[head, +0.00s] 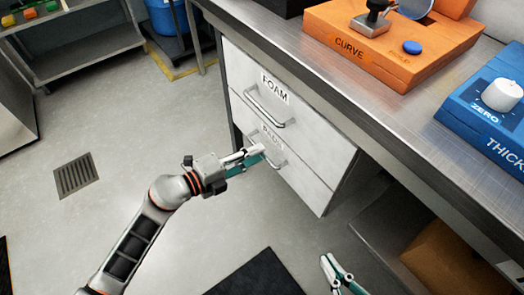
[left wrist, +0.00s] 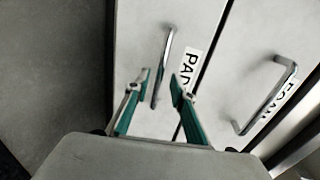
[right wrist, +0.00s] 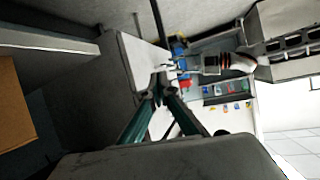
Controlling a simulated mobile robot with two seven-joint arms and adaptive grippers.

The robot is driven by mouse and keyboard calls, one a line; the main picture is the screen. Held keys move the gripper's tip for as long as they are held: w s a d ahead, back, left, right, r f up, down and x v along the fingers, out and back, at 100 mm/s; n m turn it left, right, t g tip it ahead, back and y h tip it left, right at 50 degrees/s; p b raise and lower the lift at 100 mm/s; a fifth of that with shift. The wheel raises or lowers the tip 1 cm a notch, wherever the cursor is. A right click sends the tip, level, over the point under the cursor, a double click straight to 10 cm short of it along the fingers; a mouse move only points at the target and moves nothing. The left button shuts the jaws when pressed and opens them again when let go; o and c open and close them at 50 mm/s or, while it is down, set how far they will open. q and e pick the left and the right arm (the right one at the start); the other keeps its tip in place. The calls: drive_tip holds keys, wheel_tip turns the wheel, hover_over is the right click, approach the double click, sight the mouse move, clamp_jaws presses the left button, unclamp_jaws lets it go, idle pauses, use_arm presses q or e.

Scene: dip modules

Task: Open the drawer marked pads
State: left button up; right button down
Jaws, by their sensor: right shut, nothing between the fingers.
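The drawer marked PADS (head: 305,178) is the lower white drawer under the bench. It looks shut. Its label shows in the left wrist view (left wrist: 187,68), partly covered by a finger. Its metal bar handle (head: 281,161) is partly hidden by my gripper in the head view. My left gripper (head: 257,153) is in front of this drawer. In the left wrist view its fingers (left wrist: 161,73) are apart, one on each side of the handle (left wrist: 168,50). I cannot tell whether they touch it. My right gripper (head: 332,262) is shut and empty, low in front of the bench.
The FOAM drawer (head: 310,122), also shut, sits directly above with its own handle (head: 268,110). The metal bench top (head: 330,55) carries an orange CURVE unit (head: 400,45) and a blue unit (head: 490,110). A brown box (head: 450,262) stands under the bench. The floor at left is mostly clear.

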use_arm(q)
drive_tip(key=x, duration=0.3)
drive_tip(key=shift+b, duration=0.35)
use_arm(e)
drive_tip(key=shift+s+a+f+m, duration=0.2)
drive_tip(key=shift+a+m, duration=0.2)
drive_tip(key=shift+a, duration=0.25)
use_arm(q)
drive_tip(key=shift+c, duration=0.3)
clamp_jaws()
